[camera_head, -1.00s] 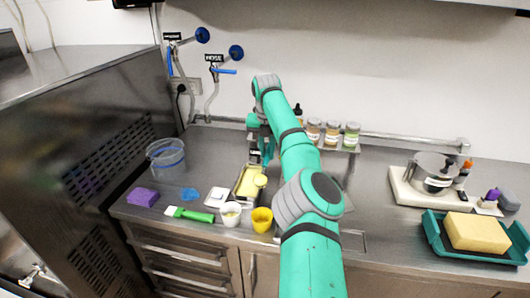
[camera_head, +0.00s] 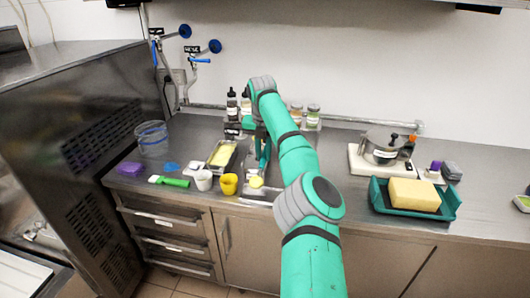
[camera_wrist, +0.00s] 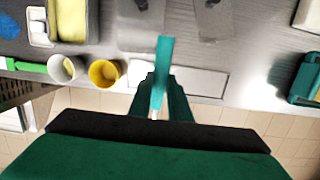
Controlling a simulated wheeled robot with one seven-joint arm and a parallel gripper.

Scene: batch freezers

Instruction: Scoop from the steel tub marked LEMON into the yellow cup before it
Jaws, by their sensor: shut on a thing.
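A steel tub (camera_head: 212,168) with pale yellow contents stands on the counter; it also shows at the top left of the wrist view (camera_wrist: 90,28). I cannot read a LEMON mark on it. The yellow cup (camera_head: 229,184) stands upright in front of it, and also shows in the wrist view (camera_wrist: 105,72). My gripper (camera_wrist: 158,92) is shut on a teal-handled scoop (camera_wrist: 164,55). In the head view a pale yellow lump (camera_head: 256,182) shows at the scoop's lower end, right of the yellow cup and apart from it. The scoop's bowl is not clear in the wrist view.
A white cup (camera_head: 203,180) stands just left of the yellow cup. A green-handled tool (camera_head: 172,181), purple sponge (camera_head: 130,169) and clear bucket (camera_head: 152,140) lie farther left. Bottles and jars stand behind. A teal tray (camera_head: 378,205) with a yellow block is at the right.

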